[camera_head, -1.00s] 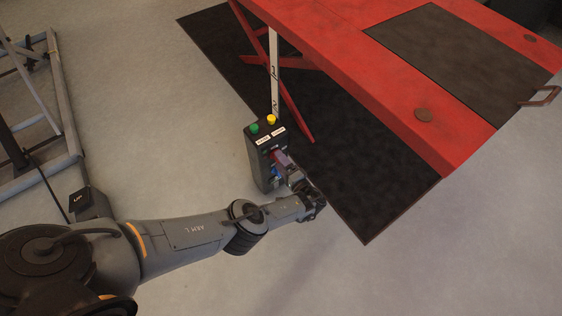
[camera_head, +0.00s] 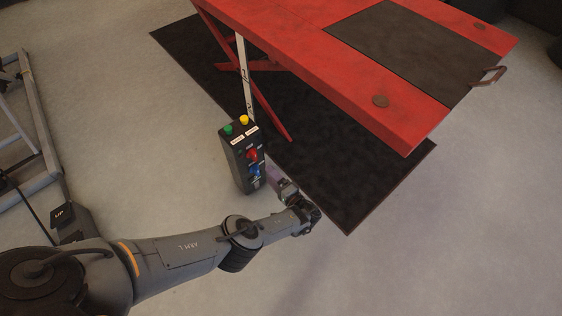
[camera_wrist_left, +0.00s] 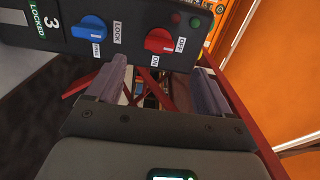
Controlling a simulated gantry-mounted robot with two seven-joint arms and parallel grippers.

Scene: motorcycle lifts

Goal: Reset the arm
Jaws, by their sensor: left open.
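My left gripper (camera_head: 279,184) is open and empty, just right of and in front of a dark control box (camera_head: 243,158). In the left wrist view its two finger pads (camera_wrist_left: 162,86) stand apart with nothing between them, and the box face (camera_wrist_left: 125,12) spans the top. A red knob (camera_wrist_left: 159,40) with OFF and ON labels and a blue knob (camera_wrist_left: 88,29) with a LOCK label sit on that face, beyond the fingertips. The green button (camera_head: 228,130) and yellow button (camera_head: 244,119) are on the box's top. My right gripper is in neither view.
A red motorcycle lift (camera_head: 300,45) stands behind and right of the box, over a black mat (camera_head: 350,200). A grey metal frame (camera_head: 40,130) stands at the left. Bare concrete floor (camera_head: 450,250) is clear at the lower right.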

